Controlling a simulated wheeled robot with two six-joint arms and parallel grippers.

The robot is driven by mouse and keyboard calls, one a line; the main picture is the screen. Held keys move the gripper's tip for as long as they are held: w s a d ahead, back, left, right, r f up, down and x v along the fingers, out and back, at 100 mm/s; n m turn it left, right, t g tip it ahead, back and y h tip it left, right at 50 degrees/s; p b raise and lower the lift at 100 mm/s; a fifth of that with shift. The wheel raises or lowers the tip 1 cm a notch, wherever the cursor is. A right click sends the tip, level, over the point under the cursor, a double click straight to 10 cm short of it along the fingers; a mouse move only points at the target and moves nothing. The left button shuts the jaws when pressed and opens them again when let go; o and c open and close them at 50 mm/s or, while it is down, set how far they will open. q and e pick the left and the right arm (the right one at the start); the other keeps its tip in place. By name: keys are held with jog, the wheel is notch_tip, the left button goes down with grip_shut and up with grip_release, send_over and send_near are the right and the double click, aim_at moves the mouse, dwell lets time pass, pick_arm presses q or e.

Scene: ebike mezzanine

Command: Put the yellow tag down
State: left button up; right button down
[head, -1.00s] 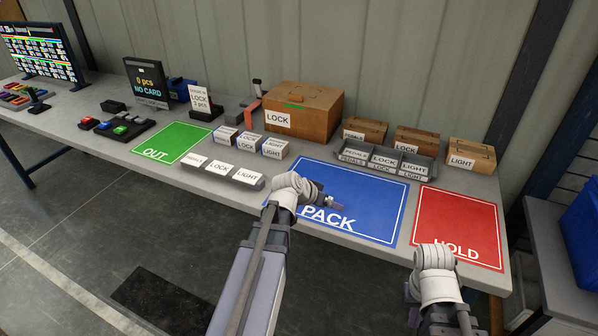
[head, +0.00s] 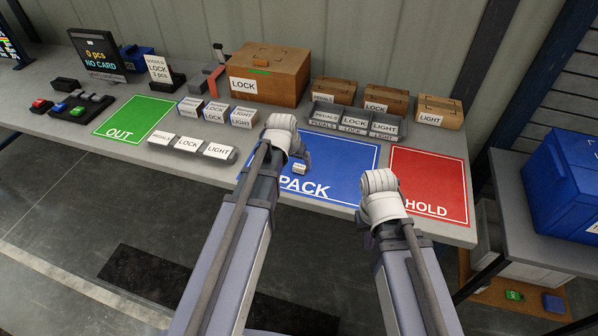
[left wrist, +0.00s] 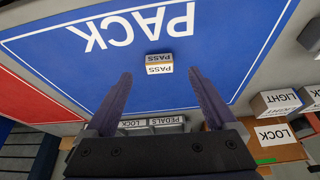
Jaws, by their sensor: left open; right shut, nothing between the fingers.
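The yellow tag (left wrist: 159,63) is a small block with white PASS labels and a thin yellow edge. It lies on the blue PACK mat (left wrist: 230,45), near the lettering, and shows small in the head view (head: 299,168). My left gripper (head: 305,157) is over the mat just behind the tag. In the left wrist view its fingers (left wrist: 160,74) are spread wide, with the tag between and just beyond the tips, touching neither. My right gripper (head: 368,240) is by the table's front edge near the HOLD mat; its fingers are mostly hidden and hold nothing visible.
The red HOLD mat (head: 432,178) and green OUT mat (head: 130,116) are bare. A tray of labelled boxes (head: 352,124) stands behind the PACK mat, with LOCK carton (head: 268,75) at the back. A labelled three-part tray (head: 192,149) is left of my left gripper. A blue bin (head: 570,180) stands right.

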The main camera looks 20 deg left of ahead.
aim_at(300, 167)
pick_arm(q)
jog(key=b+x, duration=0.4)
jog(key=x, duration=0.1)
jog(key=shift+w+d, duration=0.1)
jog(key=shift+w, duration=0.25)
grip_shut()
dwell(0.7)
jog(key=shift+r, duration=0.1)
notch_tip(300, 167, up, 10)
jog(key=p, duration=0.9)
jog(key=shift+p, duration=0.35)
